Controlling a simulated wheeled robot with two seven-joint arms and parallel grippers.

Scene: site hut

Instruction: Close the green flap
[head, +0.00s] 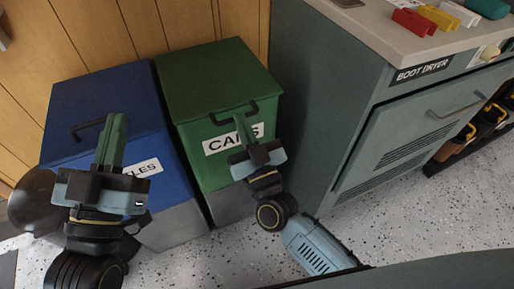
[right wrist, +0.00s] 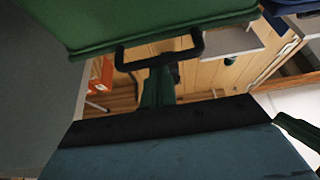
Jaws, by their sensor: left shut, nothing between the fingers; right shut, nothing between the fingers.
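The green flap (head: 215,78) is the top of the green bin marked CANS (head: 210,165). It lies flat or nearly flat in the head view, and no opening shows. Its black handle (head: 233,112) is at the front edge. My right gripper (head: 240,117) is shut and empty, its tip at the handle. In the right wrist view, the green panel (right wrist: 140,20) fills the top, with the handle (right wrist: 160,58) close to my right fingers (right wrist: 158,85); contact is unclear. My left gripper (head: 118,120) is shut and empty over the blue bin (head: 105,90).
The blue bin stands close at the green bin's left. The grey-green boot dryer cabinet (head: 320,90) stands at the right, with small coloured items on its top. A wooden wall (head: 110,35) is behind the bins. Speckled floor (head: 225,255) shows in front.

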